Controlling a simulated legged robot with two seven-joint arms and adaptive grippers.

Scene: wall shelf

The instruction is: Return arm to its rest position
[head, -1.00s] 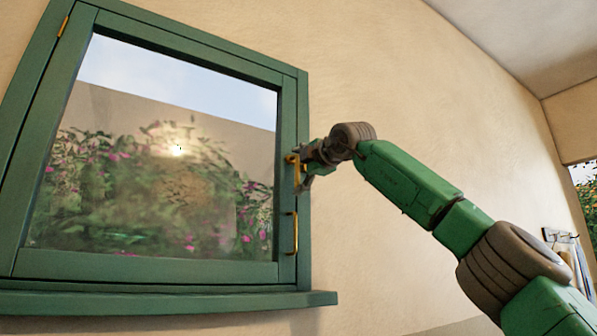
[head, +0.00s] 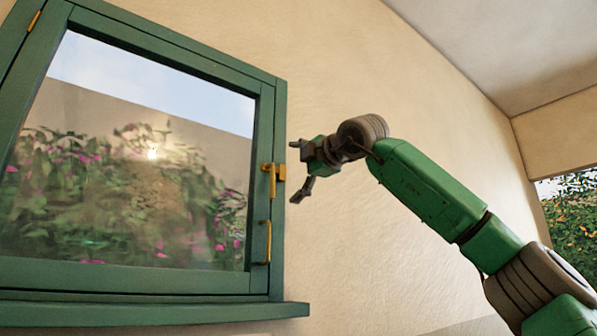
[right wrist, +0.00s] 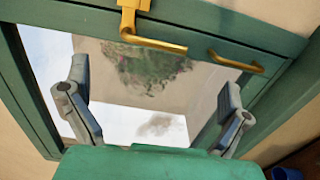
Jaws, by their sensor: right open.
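My right arm reaches in from the right in the head view, and my right gripper (head: 297,171) is open and empty. It stands just right of the green window frame (head: 279,120), apart from the brass latch handle (head: 271,181). In the right wrist view, the two fingers of the right gripper (right wrist: 155,103) are spread wide with nothing between them. The latch handle (right wrist: 150,42) shows beyond the fingers there. The window sash looks closed in its frame. My left gripper is in neither view.
A lower brass pull (head: 266,243) sits on the sash below the latch. A green sill (head: 150,312) juts out under the window. The beige wall (head: 350,240) right of the window is bare. An opening with foliage (head: 572,215) shows at the far right.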

